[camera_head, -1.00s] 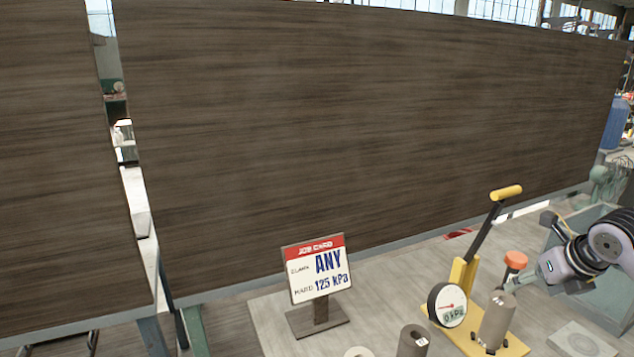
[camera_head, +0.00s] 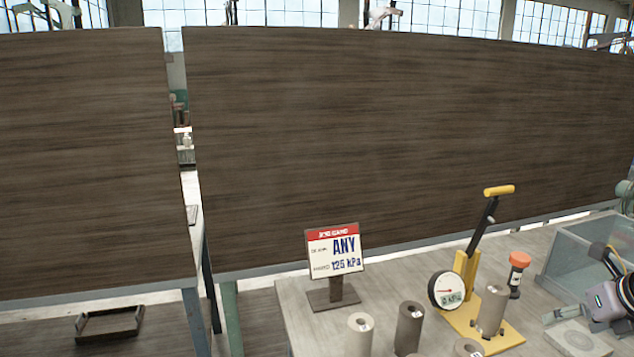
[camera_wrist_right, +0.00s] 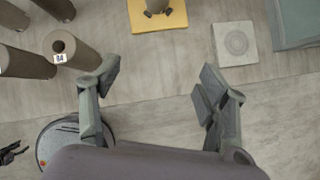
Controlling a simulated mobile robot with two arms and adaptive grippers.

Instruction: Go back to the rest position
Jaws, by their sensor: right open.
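My right gripper (camera_wrist_right: 160,85) is open and empty in the wrist view, with bare bench top between its fingers. In the head view my right gripper (camera_head: 562,314) is at the lower right edge, right of the yellow-based hand press and partly cut off by the frame. My left gripper is not seen in the head view. The job card (camera_head: 336,252) stands upright on the bench and reads ANY and 125 kPa. The press gauge (camera_head: 446,291) shows about 0 kPa. A grey cylinder (camera_head: 491,311) stands on the yellow base (camera_head: 508,337).
Several clay cylinders, one of them grey-brown (camera_head: 409,327), stand at the bench's front. A clear-walled bin (camera_head: 580,262) and a pale square tile (camera_head: 578,340) are at right. A tall dark panel (camera_head: 400,150) stands behind the bench.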

